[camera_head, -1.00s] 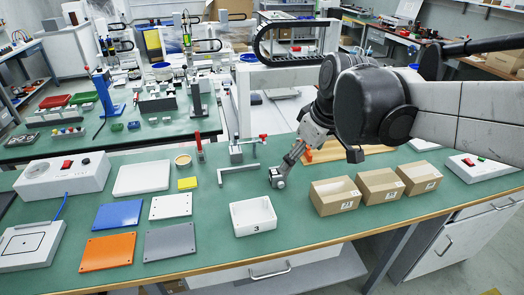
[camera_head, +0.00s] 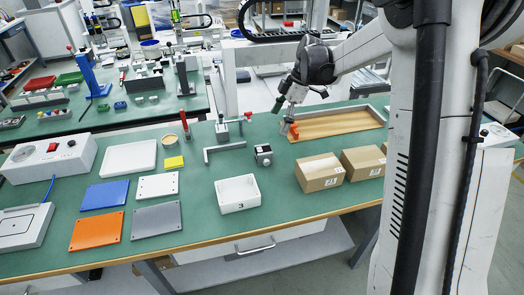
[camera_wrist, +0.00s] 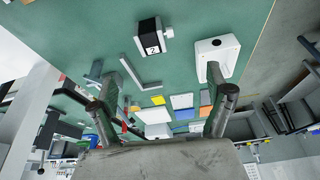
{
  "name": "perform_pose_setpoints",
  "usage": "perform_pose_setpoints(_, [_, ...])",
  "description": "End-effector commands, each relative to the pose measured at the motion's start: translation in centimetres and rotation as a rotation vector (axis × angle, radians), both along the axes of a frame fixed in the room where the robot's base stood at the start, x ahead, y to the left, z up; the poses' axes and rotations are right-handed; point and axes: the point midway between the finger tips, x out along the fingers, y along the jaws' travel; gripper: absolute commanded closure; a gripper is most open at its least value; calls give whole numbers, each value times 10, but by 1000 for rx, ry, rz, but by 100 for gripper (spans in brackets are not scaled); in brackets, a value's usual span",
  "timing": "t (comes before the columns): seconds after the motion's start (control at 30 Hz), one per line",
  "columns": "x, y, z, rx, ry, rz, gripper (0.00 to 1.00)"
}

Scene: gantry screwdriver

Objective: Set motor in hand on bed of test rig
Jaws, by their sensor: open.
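The motor (camera_head: 263,154), a small black and pale block, stands on the green bench behind the white bin marked 3. The wrist view shows the motor (camera_wrist: 153,36) with a white label that seems to read 2. My gripper (camera_head: 285,129) is above the bench, behind and right of the motor, and apart from it. In the wrist view my gripper (camera_wrist: 160,75) has its fingers wide apart with nothing between them. Left of the motor are a grey L-shaped bracket (camera_head: 224,148) and a red-handled clamp (camera_head: 222,130). I cannot tell which fixture is the test rig's bed.
The white bin (camera_head: 237,206) and cardboard boxes (camera_head: 320,174) stand near the front edge. A wooden tray (camera_head: 340,123) lies behind them. Coloured plates (camera_head: 97,228) and a white switch box (camera_head: 50,160) are at left. Bare green bench surrounds the motor.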

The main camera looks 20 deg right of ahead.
Motion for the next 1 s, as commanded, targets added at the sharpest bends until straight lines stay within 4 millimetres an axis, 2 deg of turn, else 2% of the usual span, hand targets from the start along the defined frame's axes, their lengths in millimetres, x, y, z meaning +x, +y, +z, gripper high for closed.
perform_pose_setpoints(0.1, [9, -4, -12, 15, -3, 54, 15])
perform_pose_setpoints(0.27, [12, -3, -22, 23, -5, 82, 15])
perform_pose_setpoints(0.7, [13, 24, -87, 23, -6, 81, 15])
perform_pose_setpoints(1.0, [12, 30, -101, 23, -6, 81, 15])
